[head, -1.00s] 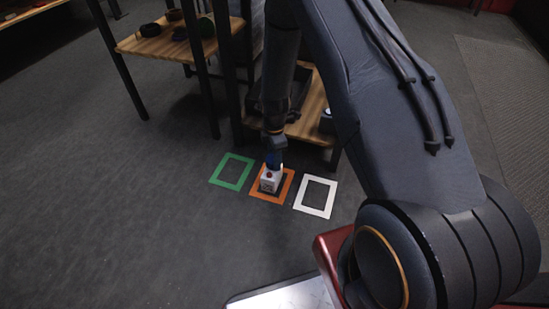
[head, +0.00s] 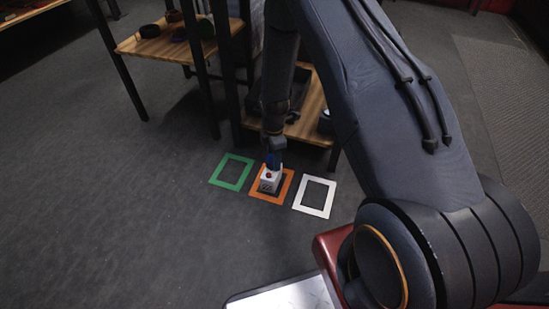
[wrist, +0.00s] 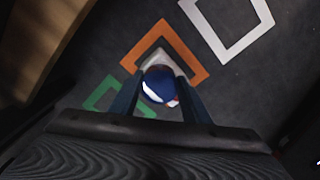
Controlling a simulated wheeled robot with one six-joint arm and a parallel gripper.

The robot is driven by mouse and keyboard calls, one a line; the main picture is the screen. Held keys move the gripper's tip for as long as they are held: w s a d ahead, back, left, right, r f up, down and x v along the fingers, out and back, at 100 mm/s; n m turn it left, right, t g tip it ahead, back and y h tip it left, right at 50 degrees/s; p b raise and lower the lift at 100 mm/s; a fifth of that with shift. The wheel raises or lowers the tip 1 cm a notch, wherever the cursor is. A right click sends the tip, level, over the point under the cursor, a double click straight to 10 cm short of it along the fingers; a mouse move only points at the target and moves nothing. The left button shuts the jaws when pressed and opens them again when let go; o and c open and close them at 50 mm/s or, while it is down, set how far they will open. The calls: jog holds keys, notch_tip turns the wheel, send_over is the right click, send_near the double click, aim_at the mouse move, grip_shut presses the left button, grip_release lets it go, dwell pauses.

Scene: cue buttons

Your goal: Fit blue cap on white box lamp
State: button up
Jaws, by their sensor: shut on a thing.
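The white box lamp (head: 269,184) stands on the floor inside the orange square outline, with a red round spot on its near side. The blue cap (head: 273,159) is right above the box lamp. My gripper (head: 273,152) is shut on the blue cap, pointing down. In the wrist view the blue cap (wrist: 160,84) sits between the two fingers (wrist: 160,98). It hides most of the white box lamp (wrist: 156,58) under it. I cannot tell whether the cap touches the lamp.
A green square outline (head: 232,157) lies left of the orange one (head: 286,186), and a white one (head: 326,197) lies right. Wooden shelves with dark items (head: 150,46) stand behind. The floor in front is clear.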

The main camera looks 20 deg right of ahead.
jog(key=shift+f, duration=0.65)
dwell(0.3)
jog(key=o, duration=0.7)
jog(key=shift+o, duration=0.2)
notch_tip(320, 180, up, 11)
jog(key=p, duration=0.7)
dwell(0.4)
